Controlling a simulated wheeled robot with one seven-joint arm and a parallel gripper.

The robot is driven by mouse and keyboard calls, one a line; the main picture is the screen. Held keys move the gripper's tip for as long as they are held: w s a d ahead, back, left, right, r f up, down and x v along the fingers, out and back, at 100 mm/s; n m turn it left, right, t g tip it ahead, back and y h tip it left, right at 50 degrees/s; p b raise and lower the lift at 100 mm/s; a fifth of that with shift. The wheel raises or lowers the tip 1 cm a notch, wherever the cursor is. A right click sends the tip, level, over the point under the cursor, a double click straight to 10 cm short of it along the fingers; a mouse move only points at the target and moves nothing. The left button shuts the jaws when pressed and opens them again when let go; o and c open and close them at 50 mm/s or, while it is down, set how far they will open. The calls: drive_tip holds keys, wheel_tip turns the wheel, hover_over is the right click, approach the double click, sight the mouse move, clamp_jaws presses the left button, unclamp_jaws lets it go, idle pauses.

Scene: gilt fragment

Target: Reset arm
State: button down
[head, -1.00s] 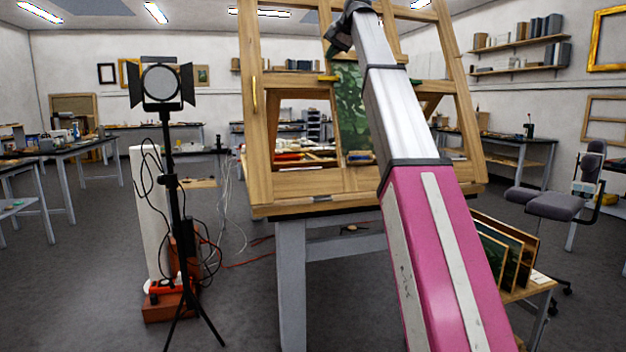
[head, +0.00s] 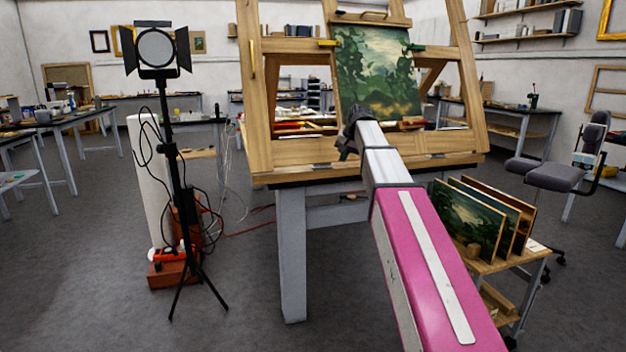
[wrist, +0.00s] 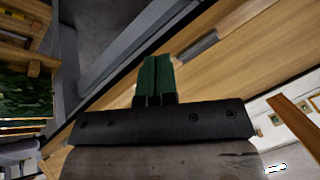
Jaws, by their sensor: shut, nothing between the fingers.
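My arm reaches forward in the head view, with a pink lower section and a silver upper section. My gripper (head: 347,145) is at its far end, small and dark, in front of the easel's lower edge. In the wrist view my gripper (wrist: 155,78) shows two green fingers pressed together with nothing between them. The wooden easel (head: 290,160) stands ahead and holds a green landscape painting (head: 378,75). The gripper is below and in front of the painting, overlapping its lower left corner in the picture; I cannot tell the exact gap.
A studio lamp on a tripod (head: 157,50) stands at left with loose cables and a white roll (head: 145,180). A small cart (head: 500,262) with several framed paintings (head: 470,220) stands at right, close to my arm. A grey chair (head: 560,175) is behind it. Floor at front left is clear.

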drive_tip(key=s+d+f+g+h, duration=0.1)
drive_tip(key=s+d+f, duration=0.1)
drive_tip(key=s+f, duration=0.9)
drive_tip(key=s+d+f+n+g+h, duration=0.1)
drive_tip(key=s+d+f, duration=0.2)
drive_tip(key=s+f, duration=0.7)
drive_tip(key=s+d+f+n+g+h, duration=0.1)
drive_tip(key=s+d+f+g, duration=0.1)
drive_tip(key=s+f, duration=0.9)
wheel_tip(320, 180, down, 10)
drive_tip(key=shift+s+d+f, duration=0.1)
drive_tip(key=shift+s+d, duration=0.1)
drive_tip(key=shift+s, duration=0.15)
